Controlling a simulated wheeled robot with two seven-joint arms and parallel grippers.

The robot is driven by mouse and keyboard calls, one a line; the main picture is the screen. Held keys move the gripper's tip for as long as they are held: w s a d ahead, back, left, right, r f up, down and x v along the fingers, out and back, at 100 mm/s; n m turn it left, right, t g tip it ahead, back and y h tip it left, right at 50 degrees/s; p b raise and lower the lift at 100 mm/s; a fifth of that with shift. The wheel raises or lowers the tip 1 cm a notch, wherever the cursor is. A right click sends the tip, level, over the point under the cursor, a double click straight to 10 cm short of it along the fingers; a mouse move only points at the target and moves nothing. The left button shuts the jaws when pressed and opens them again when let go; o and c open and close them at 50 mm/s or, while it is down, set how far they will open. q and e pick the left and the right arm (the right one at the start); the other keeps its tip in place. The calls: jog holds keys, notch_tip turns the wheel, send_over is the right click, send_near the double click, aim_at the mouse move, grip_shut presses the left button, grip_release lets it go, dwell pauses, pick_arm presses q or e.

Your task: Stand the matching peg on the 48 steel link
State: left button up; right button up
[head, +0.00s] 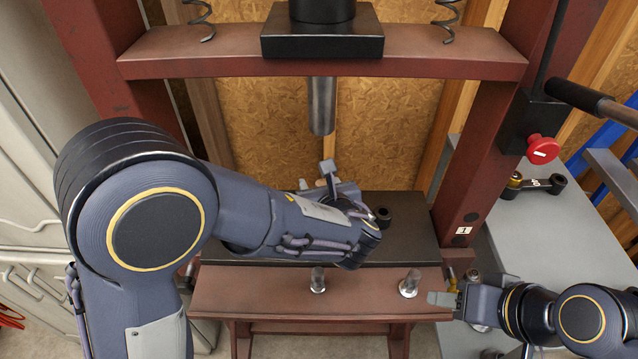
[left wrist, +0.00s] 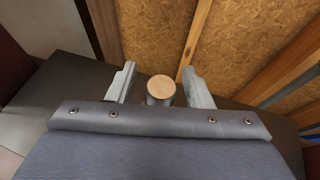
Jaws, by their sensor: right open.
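My left gripper (head: 334,182) reaches over the dark press bed (head: 290,248), below the press ram (head: 321,105). In the left wrist view its two fingers (left wrist: 160,86) stand apart, with a round grey peg with a tan end face (left wrist: 160,88) between them. A gap shows on each side of the peg. A dark ring-shaped part (head: 383,216) sits on the bed beside my left wrist; the arm hides what lies left of it. Two steel pegs, one left (head: 318,280) and one right (head: 409,283), stand on the red front ledge. My right gripper (head: 450,289) is open, just right of the right peg.
The red press frame (head: 468,160) surrounds the bed, with a red knob (head: 542,149) on its right post. A dark link (head: 535,184) with a small label lies on the grey bench (head: 545,235) at right. A grey cabinet (head: 30,170) stands at left.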

pick_arm(q)
jog(key=v, duration=0.8)
pick_arm(e)
jog(key=shift+s, duration=0.1)
